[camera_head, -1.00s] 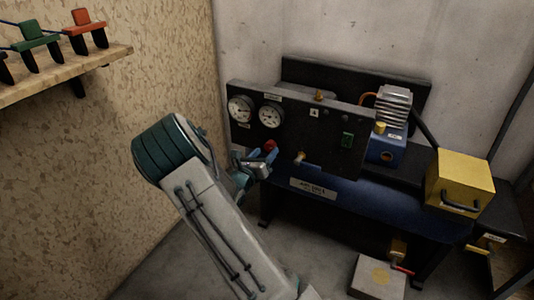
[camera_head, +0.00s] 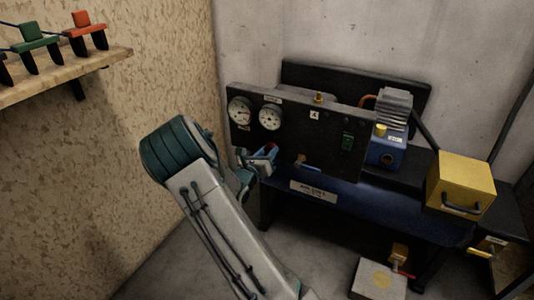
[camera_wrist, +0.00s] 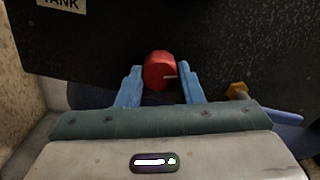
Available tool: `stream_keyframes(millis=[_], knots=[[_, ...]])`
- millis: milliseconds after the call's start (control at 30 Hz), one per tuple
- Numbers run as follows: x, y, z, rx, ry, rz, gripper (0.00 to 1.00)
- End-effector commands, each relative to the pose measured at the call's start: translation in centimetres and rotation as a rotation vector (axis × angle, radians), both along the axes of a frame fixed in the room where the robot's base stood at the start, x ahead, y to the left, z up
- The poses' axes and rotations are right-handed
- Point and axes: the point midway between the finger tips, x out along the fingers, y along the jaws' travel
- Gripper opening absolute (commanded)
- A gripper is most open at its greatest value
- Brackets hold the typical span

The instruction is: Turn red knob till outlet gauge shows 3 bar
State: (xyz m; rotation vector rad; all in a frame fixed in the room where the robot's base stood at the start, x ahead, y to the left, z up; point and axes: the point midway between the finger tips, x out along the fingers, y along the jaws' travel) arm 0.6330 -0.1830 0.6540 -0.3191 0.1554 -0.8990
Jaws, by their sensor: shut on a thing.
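In the head view my gripper (camera_head: 263,158) largely covers the knob. Two round white gauges sit above: a left gauge (camera_head: 239,111) and a right gauge (camera_head: 270,116). Their needle readings are too small to tell. A "TANK" label (camera_wrist: 60,3) shows at the top left of the wrist view; the gauges are outside that view.
A brass valve (camera_wrist: 238,90) with a blue lever is right of the knob. A blue compressor (camera_head: 386,150) and a yellow box (camera_head: 460,182) stand to the right. A wooden shelf (camera_head: 60,75) is upper left. A low pale block (camera_head: 378,280) is on the floor.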

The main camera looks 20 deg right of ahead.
Motion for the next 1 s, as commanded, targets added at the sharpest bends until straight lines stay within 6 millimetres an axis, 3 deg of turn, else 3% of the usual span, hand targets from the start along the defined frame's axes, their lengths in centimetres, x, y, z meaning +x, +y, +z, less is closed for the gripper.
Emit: stream_keyframes(millis=[267,1000], knots=[[-0.02,0.02,-0.21,0.081,-0.101,-0.001,0.11],[0.0,0.09,-0.48,0.469,-0.598,0.0,0.11]])
